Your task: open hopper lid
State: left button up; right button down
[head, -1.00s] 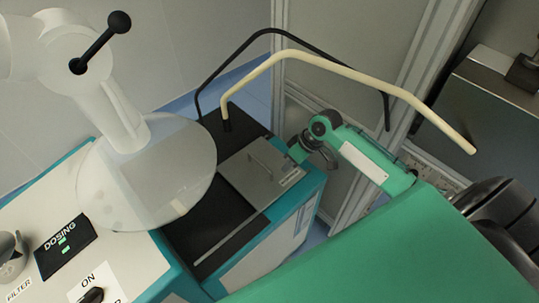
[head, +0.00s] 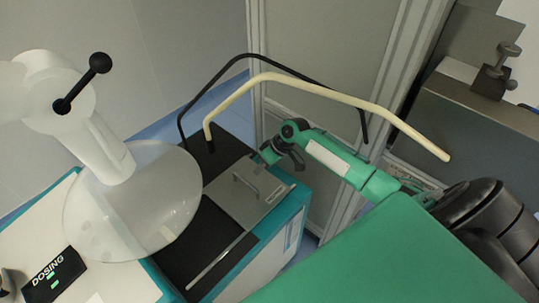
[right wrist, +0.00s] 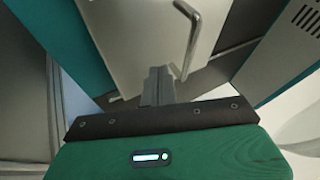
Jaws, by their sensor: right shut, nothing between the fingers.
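The hopper lid is a flat grey metal plate (head: 236,210) with a bar handle (head: 246,186), lying flat on the dark top of the teal-and-white machine. In the right wrist view the plate (right wrist: 125,35) fills the upper middle, and its bent handle (right wrist: 190,40) stands up right of the fingers. My left gripper is not in view.
A cream bent rail (head: 330,92) and a black one (head: 300,72) arch above the lid and my right arm. A translucent round hopper bowl (head: 135,205) stands left of the lid. A framed grey panel (head: 325,50) stands behind.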

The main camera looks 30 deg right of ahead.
aim_at(255, 186)
jog(key=a, duration=0.1)
jog(key=s+a+p, duration=0.1)
jog(key=shift+a, duration=0.35)
jog(key=shift+a+f, duration=0.1)
jog(key=shift+f, duration=0.1)
jog(key=a+p, duration=0.1)
jog(key=a, duration=0.1)
jog(key=s+a+p, duration=0.1)
jog(key=a, duration=0.1)
jog(key=a+p, duration=0.1)
jog(key=a, duration=0.1)
jog(key=shift+s+a+r, duration=0.3)
jog(key=shift+r, duration=0.05)
jog(key=s+a+p, duration=0.1)
jog(key=a, duration=0.3)
jog(key=s+a+p, duration=0.1)
jog(key=a+p, duration=0.1)
jog(key=a, duration=0.2)
jog(key=s+a+p, duration=0.1)
jog(key=a, duration=0.4)
jog(key=shift+s+f, duration=0.15)
jog(key=shift+f, duration=0.05)
jog(key=shift+s+a+f, duration=0.1)
jog(key=shift+s+a, duration=0.05)
jog(key=shift+a, duration=0.45)
jog(key=shift+p, duration=0.3)
